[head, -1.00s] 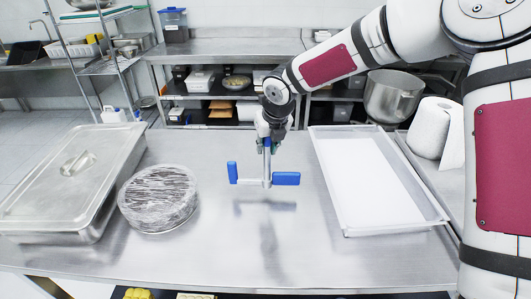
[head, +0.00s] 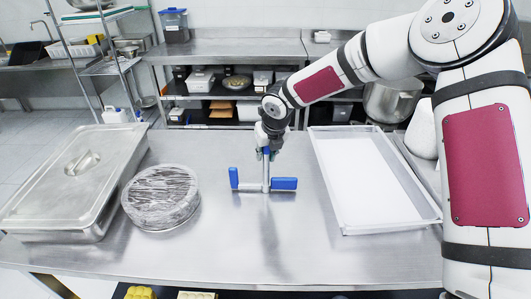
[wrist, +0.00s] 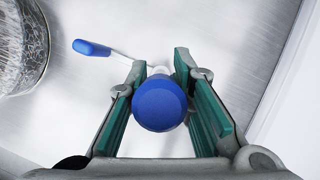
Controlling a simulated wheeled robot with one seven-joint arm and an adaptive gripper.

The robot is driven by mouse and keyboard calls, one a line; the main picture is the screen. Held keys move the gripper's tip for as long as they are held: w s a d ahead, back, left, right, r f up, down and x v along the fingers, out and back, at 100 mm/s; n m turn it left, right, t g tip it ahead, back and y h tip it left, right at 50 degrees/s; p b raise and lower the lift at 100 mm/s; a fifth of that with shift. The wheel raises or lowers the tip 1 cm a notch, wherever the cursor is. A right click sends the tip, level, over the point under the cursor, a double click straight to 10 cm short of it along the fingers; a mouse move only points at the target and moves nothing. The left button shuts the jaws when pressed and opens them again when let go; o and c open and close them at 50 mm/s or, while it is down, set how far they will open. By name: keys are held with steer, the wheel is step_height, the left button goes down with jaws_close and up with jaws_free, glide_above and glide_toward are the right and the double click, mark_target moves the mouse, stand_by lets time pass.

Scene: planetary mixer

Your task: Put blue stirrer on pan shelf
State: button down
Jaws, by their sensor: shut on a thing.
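The blue stirrer (head: 284,184) is a metal shaft with a crossbar that has blue paddles at both ends. My gripper (head: 267,152) is shut on its upper end and holds it upright over the middle of the steel table. Its lower end is close to the table top; I cannot tell if it touches. In the wrist view the stirrer's round blue top (wrist: 160,105) sits between the green-padded fingers of my gripper (wrist: 163,95), with one blue paddle beyond. No shelf is clearly marked as the pan shelf; a wire rack (head: 110,62) at the back left holds metal pans.
A lidded steel pan (head: 75,185) and a film-wrapped round container (head: 160,200) stand left of the stirrer. A white-bottomed tray (head: 372,190) lies to the right. A back counter (head: 225,47) has a dark lower shelf with containers. The table's front middle is clear.

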steer(key=c, duration=1.4)
jaws_free()
steer(key=shift+f, duration=0.1)
steer(key=v, duration=1.2)
